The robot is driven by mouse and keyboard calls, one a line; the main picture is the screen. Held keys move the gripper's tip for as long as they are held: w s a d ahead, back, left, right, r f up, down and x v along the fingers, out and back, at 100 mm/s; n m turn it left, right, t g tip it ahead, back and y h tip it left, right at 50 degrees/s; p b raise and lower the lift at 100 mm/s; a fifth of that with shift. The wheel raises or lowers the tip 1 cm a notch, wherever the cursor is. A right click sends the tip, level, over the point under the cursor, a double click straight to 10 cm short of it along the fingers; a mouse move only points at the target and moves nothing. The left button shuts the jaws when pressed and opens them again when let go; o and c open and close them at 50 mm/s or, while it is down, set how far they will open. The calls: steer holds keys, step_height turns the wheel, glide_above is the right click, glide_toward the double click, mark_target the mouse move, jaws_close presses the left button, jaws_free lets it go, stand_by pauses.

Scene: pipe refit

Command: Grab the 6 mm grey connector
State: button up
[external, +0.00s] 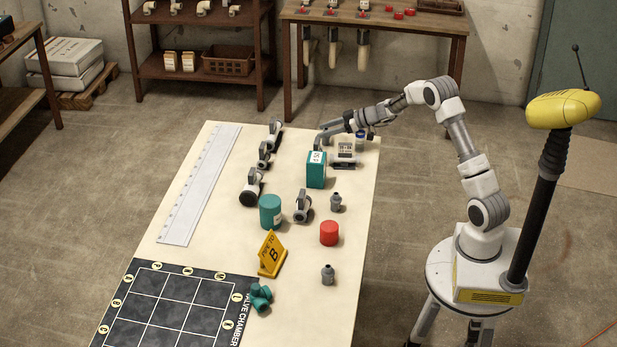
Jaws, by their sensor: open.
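Several grey fittings lie on the long cream table (205,262). Two small grey connectors stand upright on the right side, one at mid-table (336,203) and one nearer the front (327,275). Larger grey pipe fittings lie at mid-table (302,206) and along the ruler: a near one (251,186), a middle one (264,155) and a far one (274,134). No size marking is readable on any of these, so I cannot tell which is 6 mm. My gripper (322,142) is open, at the far end by the teal box, apart from the two small connectors.
A teal box (316,173) stands below my gripper, with a labelled grey item (344,150) beside it. A teal cylinder (270,212), red cylinder (329,233), yellow sign (271,255) and teal fitting (260,298) stand nearer. A long ruler (200,185) and gridded mat (170,310) lie left.

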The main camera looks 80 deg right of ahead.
jaws_close()
stand_by(0.5)
